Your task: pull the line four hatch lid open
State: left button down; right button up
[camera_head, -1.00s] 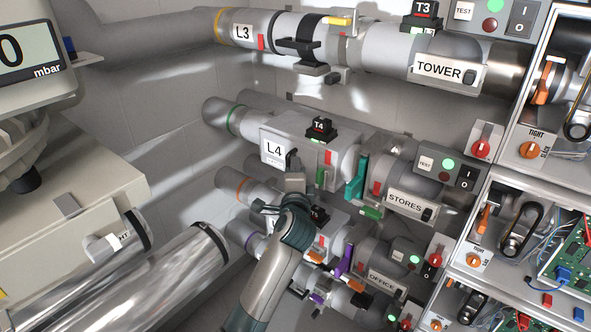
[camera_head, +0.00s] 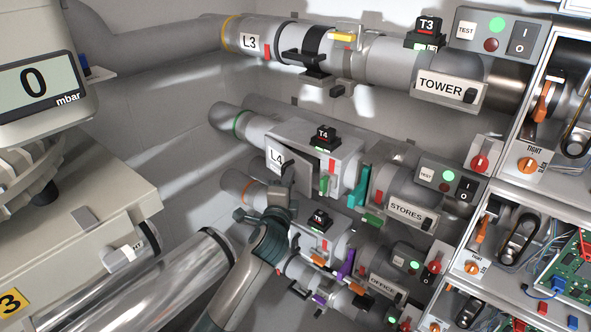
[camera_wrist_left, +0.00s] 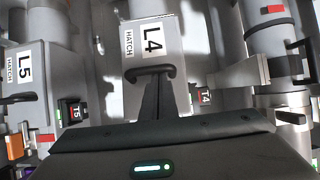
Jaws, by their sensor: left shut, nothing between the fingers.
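The line four hatch lid (camera_head: 291,172), a grey plate labelled L4, stands ajar at an angle from its box (camera_head: 338,167), with a dark gap along its right side. In the left wrist view the L4 lid (camera_wrist_left: 155,45) faces me, with its black bar handle (camera_wrist_left: 150,72) near the centre. My left gripper (camera_wrist_left: 160,88) is shut, its fingers reaching up to the handle. I cannot tell whether they are hooked behind it. My right gripper is not in view.
The L3 pipe (camera_head: 380,65) runs above and the office line (camera_head: 375,283) below. A teal lever (camera_head: 361,187) and the STORES panel (camera_head: 408,212) stand right of the box. The L5 hatch (camera_wrist_left: 25,85) is at left in the wrist view.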

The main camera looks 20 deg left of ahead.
pick_arm(q)
jog(key=shift+s+a+r+p, duration=0.15)
jog(key=shift+s+a+p, duration=0.5)
jog(key=shift+a, duration=0.1)
jog(key=s+a+p, duration=0.3)
jog(key=a, duration=0.7)
jog(key=shift+s+a+f+p, duration=0.15)
jog(key=shift+a+f+p, duration=0.1)
jog(key=shift+p, duration=0.1)
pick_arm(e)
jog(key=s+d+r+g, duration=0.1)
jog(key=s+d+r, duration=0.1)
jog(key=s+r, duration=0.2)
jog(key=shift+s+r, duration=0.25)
pick_arm(q)
jog(key=shift+s, duration=0.1)
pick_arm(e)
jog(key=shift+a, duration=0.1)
